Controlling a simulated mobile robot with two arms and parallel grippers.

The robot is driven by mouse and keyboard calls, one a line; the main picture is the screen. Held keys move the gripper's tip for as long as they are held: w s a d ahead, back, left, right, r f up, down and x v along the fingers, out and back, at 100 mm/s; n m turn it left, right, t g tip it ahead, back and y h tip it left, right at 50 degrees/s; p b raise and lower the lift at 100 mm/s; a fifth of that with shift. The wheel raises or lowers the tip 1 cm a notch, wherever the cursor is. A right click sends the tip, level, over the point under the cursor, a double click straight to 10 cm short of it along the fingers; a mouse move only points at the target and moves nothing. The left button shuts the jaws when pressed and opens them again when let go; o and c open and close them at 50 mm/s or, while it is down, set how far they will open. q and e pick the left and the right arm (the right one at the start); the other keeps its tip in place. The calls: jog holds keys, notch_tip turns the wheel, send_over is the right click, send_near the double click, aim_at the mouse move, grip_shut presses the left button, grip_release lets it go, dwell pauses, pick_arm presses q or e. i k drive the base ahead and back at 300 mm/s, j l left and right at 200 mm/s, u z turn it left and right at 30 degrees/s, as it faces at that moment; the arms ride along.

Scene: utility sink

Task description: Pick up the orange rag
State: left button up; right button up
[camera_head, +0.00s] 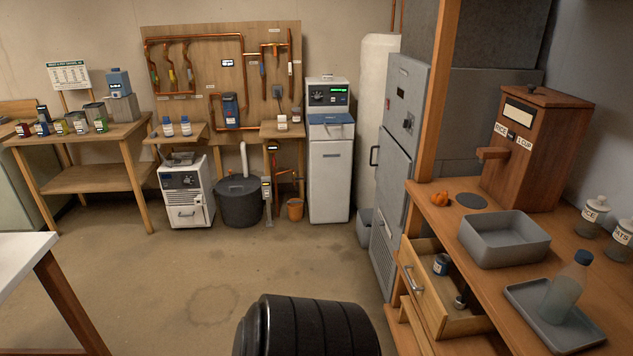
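A small, crumpled-looking orange item (440,198), which may be the orange rag, lies at the far left end of the wooden counter on the right. It is small in the view, so I cannot be sure it is cloth. It sits just left of a flat round grey disc (471,201). Neither of my grippers shows in the head view.
A grey basin (505,253), a tray (540,323) with a bottle (568,287) and a wooden dispenser (535,150) stand on the counter (433,219). A drawer (424,291) below juts out open. A white table (18,262) is at left.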

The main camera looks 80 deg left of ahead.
aim_at(440, 200)
jog(key=u, duration=1.9)
jog(key=z, duration=2.75)
jog(key=u, duration=2.7)
jog(key=z, duration=0.15)
